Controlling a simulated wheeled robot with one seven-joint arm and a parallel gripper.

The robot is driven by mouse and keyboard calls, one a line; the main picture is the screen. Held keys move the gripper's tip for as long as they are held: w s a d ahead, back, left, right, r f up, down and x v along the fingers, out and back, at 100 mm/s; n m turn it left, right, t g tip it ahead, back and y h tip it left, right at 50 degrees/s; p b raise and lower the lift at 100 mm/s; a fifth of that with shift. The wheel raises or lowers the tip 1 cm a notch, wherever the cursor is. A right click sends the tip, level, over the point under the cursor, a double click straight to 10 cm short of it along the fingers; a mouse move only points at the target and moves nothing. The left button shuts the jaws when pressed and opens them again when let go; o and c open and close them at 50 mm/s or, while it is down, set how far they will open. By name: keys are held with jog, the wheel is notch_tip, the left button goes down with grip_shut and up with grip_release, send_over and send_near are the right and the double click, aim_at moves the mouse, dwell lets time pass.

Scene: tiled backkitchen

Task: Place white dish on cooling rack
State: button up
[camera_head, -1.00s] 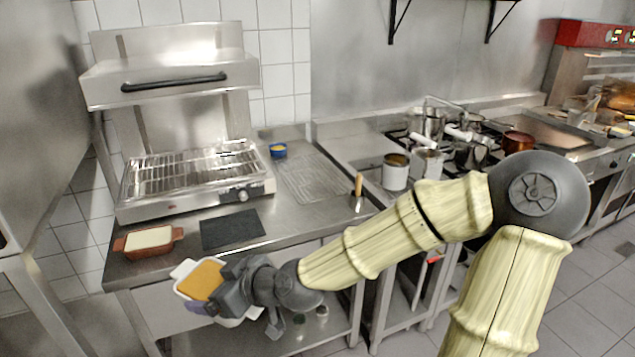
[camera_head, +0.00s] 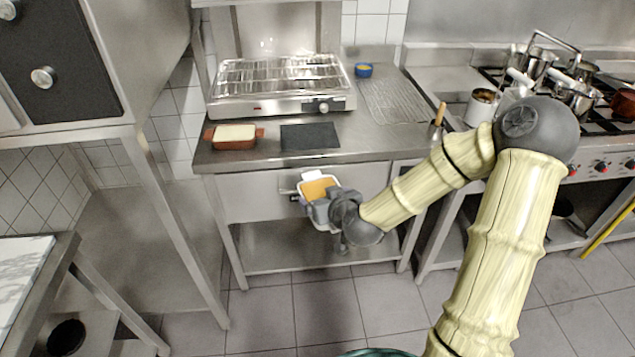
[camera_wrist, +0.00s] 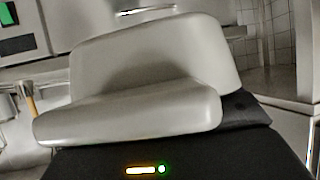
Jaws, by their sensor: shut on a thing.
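The white dish (camera_head: 309,177) with orange-yellow food in it is held in front of the steel counter, below its top. My gripper (camera_head: 318,208) is shut on the dish at its near side. In the wrist view the dish (camera_wrist: 150,75) fills the middle, close in front of my gripper, and hides the fingertips. The cooling rack (camera_head: 395,101), a flat wire grid, lies bare on the counter to the right of the grill, up and right of the dish and apart from it.
A brown dish with pale food (camera_head: 234,143) and a dark slab (camera_head: 309,136) lie along the counter's front edge. Behind them stands a steel grill (camera_head: 280,88). A small blue bowl (camera_head: 363,71) and a wooden-handled tool (camera_head: 439,115) flank the rack. Pots stand on the stove at right.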

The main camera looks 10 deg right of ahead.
jog(key=d+f+m+h, duration=0.1)
jog(key=d+f, duration=0.2)
jog(key=f, duration=0.6)
jog(key=s+d+f+m+h, duration=0.1)
jog(key=d+f+m+h, duration=0.1)
jog(key=f, duration=0.6)
jog(key=shift+d+f+t, duration=0.3)
jog(key=shift+d+f, duration=0.05)
jog(key=shift+d, duration=0.25)
jog(key=shift+s, duration=0.25)
